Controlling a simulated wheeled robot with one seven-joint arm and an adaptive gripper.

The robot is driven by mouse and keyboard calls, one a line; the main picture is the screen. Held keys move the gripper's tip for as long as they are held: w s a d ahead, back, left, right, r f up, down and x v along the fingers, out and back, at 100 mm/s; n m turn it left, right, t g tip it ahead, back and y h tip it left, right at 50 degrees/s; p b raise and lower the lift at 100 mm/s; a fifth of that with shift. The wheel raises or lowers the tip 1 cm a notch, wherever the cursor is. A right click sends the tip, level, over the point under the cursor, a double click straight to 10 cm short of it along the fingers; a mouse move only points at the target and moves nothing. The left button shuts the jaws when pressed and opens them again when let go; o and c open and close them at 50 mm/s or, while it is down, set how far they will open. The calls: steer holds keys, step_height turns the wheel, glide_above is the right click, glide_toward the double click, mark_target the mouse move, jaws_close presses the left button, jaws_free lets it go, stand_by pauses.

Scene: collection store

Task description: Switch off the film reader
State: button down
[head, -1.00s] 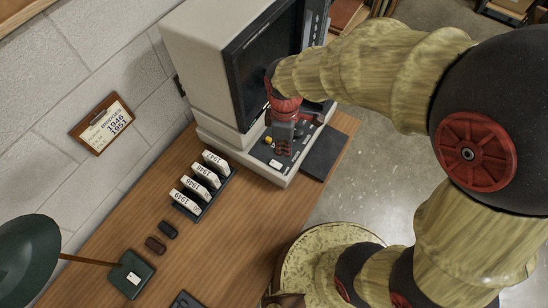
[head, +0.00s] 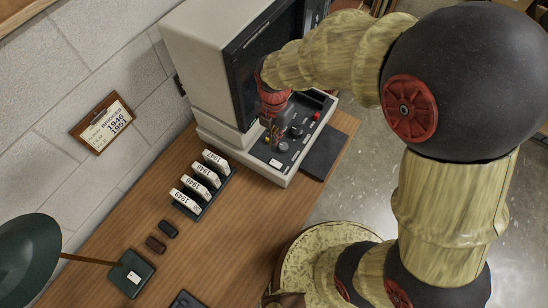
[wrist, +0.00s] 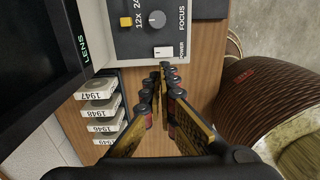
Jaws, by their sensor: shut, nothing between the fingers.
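The film reader (head: 212,62) is a beige cabinet with a dark screen, standing on the wooden desk. Its dark control panel carries a white power switch (head: 275,163), which also shows beside the word POWER in the wrist view (wrist: 163,52). I cannot tell which way the switch is set. A focus knob (wrist: 157,18) and a yellow control (wrist: 125,21) sit near it. My gripper (head: 271,138) is over the panel, shut and empty. In the wrist view its fingertips (wrist: 168,72) appear just below the switch; contact cannot be told.
A rack of labelled white boxes (head: 203,176) stands beside the reader. A red button (head: 317,115) is at the panel's far end. A dark pad (head: 326,150) lies by the desk edge. A green lamp (head: 28,255) and small dark items are at the lower left.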

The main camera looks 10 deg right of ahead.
mark_target(274, 162)
stand_by(0.4)
step_height(274, 162, down, 14)
steer(key=b, duration=0.3)
stand_by(0.4)
steer(key=shift+f, duration=0.4)
